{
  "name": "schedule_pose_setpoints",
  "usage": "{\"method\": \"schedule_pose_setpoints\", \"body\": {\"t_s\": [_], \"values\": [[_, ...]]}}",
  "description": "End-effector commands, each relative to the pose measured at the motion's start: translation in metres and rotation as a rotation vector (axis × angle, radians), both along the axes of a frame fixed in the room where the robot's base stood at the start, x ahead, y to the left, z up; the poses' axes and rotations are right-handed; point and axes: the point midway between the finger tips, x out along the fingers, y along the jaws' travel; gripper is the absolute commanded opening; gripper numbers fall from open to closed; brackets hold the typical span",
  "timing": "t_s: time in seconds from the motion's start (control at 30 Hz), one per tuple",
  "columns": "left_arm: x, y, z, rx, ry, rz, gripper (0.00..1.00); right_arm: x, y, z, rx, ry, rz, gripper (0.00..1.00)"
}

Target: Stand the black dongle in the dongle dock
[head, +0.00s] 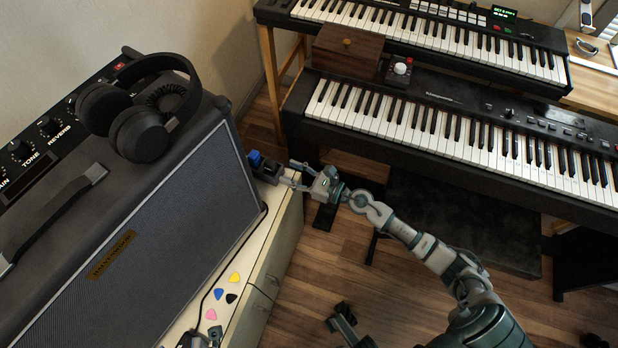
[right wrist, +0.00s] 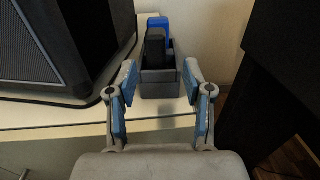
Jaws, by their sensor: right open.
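The black dongle (right wrist: 154,45) stands upright in the grey dongle dock (right wrist: 158,90) in the right wrist view. A blue dongle (right wrist: 158,22) stands behind it in the same dock; its blue top also shows in the head view (head: 254,158). My right gripper (right wrist: 160,76) is open, with one finger to each side of the dock in the picture, and nothing is held. In the head view the right gripper (head: 292,177) is at the dock's right side. My left gripper (head: 205,338) shows only in part at the bottom edge; its jaws are unclear.
A large amplifier (head: 150,240) with headphones (head: 145,110) stands close left of the dock on a pale cabinet (head: 262,255). Several guitar picks (head: 231,298) lie nearer on the cabinet. A keyboard (head: 470,140) is to the right. A cable runs along the amplifier's foot.

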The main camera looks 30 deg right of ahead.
Motion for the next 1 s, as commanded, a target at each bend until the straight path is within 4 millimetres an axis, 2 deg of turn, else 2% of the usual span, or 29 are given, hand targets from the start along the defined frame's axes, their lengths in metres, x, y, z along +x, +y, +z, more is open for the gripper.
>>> {"method": "schedule_pose_setpoints", "body": {"t_s": [0.03,0.2,0.4,1.0], "values": [[0.000,0.000,-0.002,0.000,0.002,0.000,0.51,-0.012,-0.007,-0.003,0.000,0.005,0.000,0.51],[0.002,0.000,-0.005,0.002,0.007,0.001,0.51,-0.042,-0.027,-0.003,0.001,0.006,0.001,0.51],[0.004,0.000,-0.004,0.003,0.004,0.001,0.51,-0.062,-0.040,-0.001,0.002,0.002,0.000,0.51],[0.005,0.000,-0.001,0.001,-0.007,0.004,0.51,-0.065,-0.042,0.000,0.001,0.001,0.001,0.51]]}}
